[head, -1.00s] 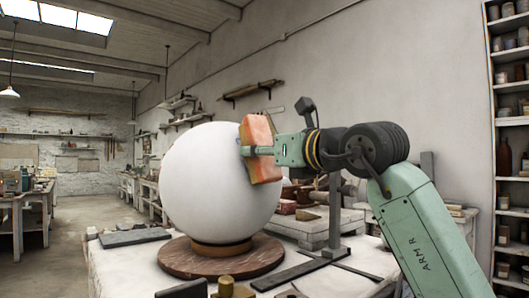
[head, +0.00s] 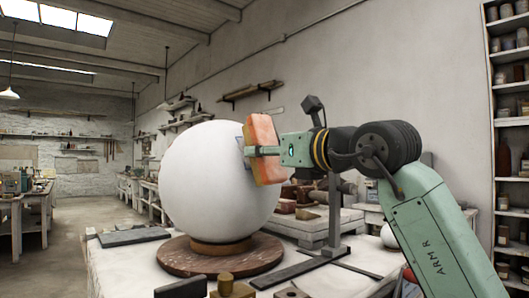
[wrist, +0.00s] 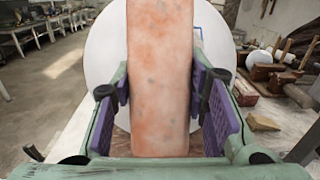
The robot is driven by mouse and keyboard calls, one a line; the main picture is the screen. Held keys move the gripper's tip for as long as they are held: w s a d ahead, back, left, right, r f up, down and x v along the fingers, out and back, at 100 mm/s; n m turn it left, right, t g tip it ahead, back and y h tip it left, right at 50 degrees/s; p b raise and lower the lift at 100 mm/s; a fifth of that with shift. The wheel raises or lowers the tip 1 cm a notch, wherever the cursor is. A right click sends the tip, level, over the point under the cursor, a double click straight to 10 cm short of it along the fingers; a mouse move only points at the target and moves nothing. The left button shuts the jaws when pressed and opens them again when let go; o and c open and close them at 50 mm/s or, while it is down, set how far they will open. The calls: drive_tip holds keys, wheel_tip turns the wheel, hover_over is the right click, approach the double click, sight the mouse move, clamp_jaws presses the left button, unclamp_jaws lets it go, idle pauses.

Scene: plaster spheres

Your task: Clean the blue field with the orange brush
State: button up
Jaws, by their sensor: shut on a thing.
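A large white plaster sphere (head: 205,185) stands on a round wooden base. The blue field (head: 240,152) is a small patch with a blue edge on the sphere's right side, mostly hidden behind the brush. A sliver of it shows in the wrist view (wrist: 198,36). The orange brush (head: 262,130) is a blotchy orange block, upright and slightly tilted, beside the field. It fills the middle of the wrist view (wrist: 160,80). My gripper (head: 262,151) is shut on the brush, with purple pads on both sides of it. I cannot tell whether brush and sphere touch.
The round wooden base (head: 180,262) rests on a pale worktable (head: 120,270). A dark metal stand (head: 334,215) rises behind the gripper. Small blocks (head: 232,288) lie at the front edge. A small white sphere (head: 389,235) sits at right. Wooden tools (wrist: 290,75) lie right in the wrist view.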

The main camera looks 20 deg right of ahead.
drive_tip(key=shift+w+a+f, duration=0.15)
drive_tip(key=shift+w+f, duration=0.05)
drive_tip(key=shift+w, duration=0.35)
idle(0.5)
drive_tip(key=shift+f, duration=0.1)
drive_tip(key=shift+s+d+f+b, duration=0.1)
drive_tip(key=shift+s+f+b, duration=0.1)
drive_tip(key=shift+f+b, duration=0.35)
drive_tip(key=shift+s+d+f+b, duration=0.1)
drive_tip(key=shift+s+f+b, duration=0.1)
drive_tip(key=shift+f+b, duration=0.3)
drive_tip(key=shift+r, duration=0.15)
drive_tip(key=shift+r, duration=0.1)
drive_tip(key=shift+w+a+r+p, duration=0.1)
drive_tip(key=shift+w+r+p, duration=0.15)
drive_tip(key=shift+r+p, duration=0.4)
drive_tip(key=shift+w+a+r+p, duration=0.15)
drive_tip(key=shift+w+r+p, duration=0.15)
drive_tip(key=shift+r+p, duration=0.35)
drive_tip(key=shift+w+a+r+p, duration=0.1)
drive_tip(key=shift+w+r+p, duration=0.15)
drive_tip(key=shift+r+p, duration=0.4)
drive_tip(key=shift+f, duration=0.1)
